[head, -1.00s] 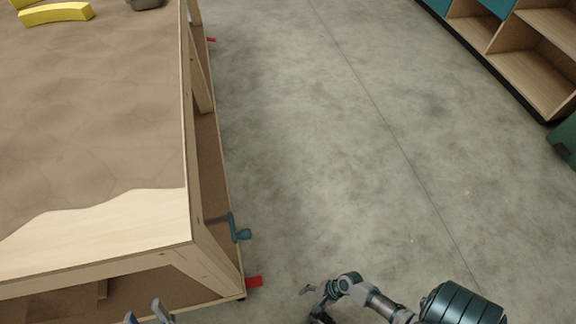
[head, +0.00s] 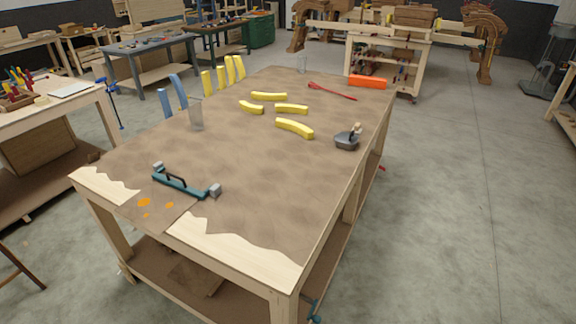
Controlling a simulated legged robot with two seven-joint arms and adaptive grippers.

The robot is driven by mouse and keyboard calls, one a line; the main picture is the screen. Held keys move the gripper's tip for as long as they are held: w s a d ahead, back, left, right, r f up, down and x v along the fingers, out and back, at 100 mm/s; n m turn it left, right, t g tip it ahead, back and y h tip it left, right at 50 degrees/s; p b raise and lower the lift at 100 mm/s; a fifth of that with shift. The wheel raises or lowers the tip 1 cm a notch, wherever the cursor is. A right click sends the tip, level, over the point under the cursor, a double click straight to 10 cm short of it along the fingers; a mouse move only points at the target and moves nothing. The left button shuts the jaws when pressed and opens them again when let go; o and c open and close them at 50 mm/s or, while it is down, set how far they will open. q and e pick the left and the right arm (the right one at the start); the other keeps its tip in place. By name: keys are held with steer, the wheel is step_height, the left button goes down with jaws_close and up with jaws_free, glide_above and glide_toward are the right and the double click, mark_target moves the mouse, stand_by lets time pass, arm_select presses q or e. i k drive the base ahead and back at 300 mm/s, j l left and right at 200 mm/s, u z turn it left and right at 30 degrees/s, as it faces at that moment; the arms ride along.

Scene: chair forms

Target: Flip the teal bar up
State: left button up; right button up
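The teal bar (head: 196,191) lies low along the near left part of the large workbench (head: 245,165). It has a dark handle on it and a grey block at each end. It runs slantwise, its right end closer to me. Neither of my grippers is in view.
Several yellow curved pieces (head: 294,127), a grey hand plane (head: 347,140), a red tool (head: 330,91) and an orange block (head: 367,82) are farther back on the bench. Orange spots (head: 144,202) mark its near left corner. Clear floor (head: 450,210) lies to the right.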

mark_target(182, 186)
steer(key=i+j+z, duration=0.1)
steer(key=j, duration=0.35)
steer(key=i+j+z, duration=0.1)
steer(key=j, duration=0.3)
steer(key=i+j+z, duration=0.1)
steer(key=j, duration=0.35)
steer(key=i+j+z, duration=0.1)
steer(key=j, duration=0.35)
